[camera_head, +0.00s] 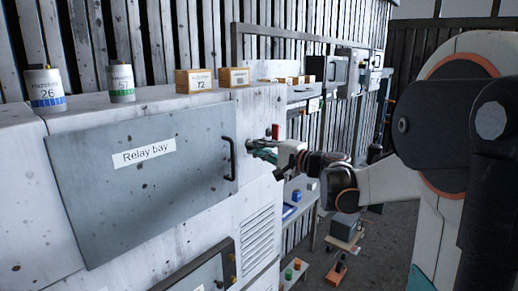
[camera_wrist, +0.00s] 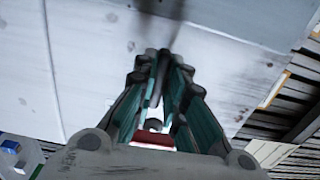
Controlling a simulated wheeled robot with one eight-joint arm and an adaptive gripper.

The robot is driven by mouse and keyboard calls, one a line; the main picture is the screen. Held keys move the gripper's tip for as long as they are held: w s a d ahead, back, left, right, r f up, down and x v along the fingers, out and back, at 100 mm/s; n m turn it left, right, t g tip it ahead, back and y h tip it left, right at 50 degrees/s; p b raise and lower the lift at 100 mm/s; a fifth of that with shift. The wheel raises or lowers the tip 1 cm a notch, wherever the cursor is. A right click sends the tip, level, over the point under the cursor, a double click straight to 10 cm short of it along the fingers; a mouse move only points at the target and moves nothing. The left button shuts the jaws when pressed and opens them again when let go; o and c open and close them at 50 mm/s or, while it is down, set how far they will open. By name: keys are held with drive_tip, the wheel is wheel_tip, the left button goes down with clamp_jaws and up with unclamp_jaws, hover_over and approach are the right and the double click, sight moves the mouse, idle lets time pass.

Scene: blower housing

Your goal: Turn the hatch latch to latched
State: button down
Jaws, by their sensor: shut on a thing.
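The hatch is a grey panel (camera_head: 140,200) labelled "Relay bay", and it appears to lie flat against the cabinet front. A dark bar handle (camera_head: 229,160) stands at its right edge. The latch (camera_head: 275,131) shows as a small red part on the cabinet face, right of the hatch. My gripper (camera_head: 258,149) is at the latch, its teal fingers shut on it. In the wrist view my gripper (camera_wrist: 155,64) has its fingers close together near the pale cabinet face, with a red piece (camera_wrist: 152,138) between them near the palm. The fingers hide most of the latch, so its angle cannot be told.
Two labelled canisters (camera_head: 46,88) (camera_head: 121,82) and small boxes (camera_head: 196,80) (camera_head: 234,77) stand on the cabinet top. A vent grille (camera_head: 257,240) is below the latch. A low bench (camera_head: 300,205) with small items stands right of the cabinet, with floor beyond.

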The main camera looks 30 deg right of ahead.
drive_tip(key=c, duration=1.6)
unclamp_jaws()
drive_tip(key=shift+w, duration=0.1)
drive_tip(key=shift+c, duration=0.2)
drive_tip(key=v, duration=1.2)
drive_tip(key=shift+a, duration=0.1)
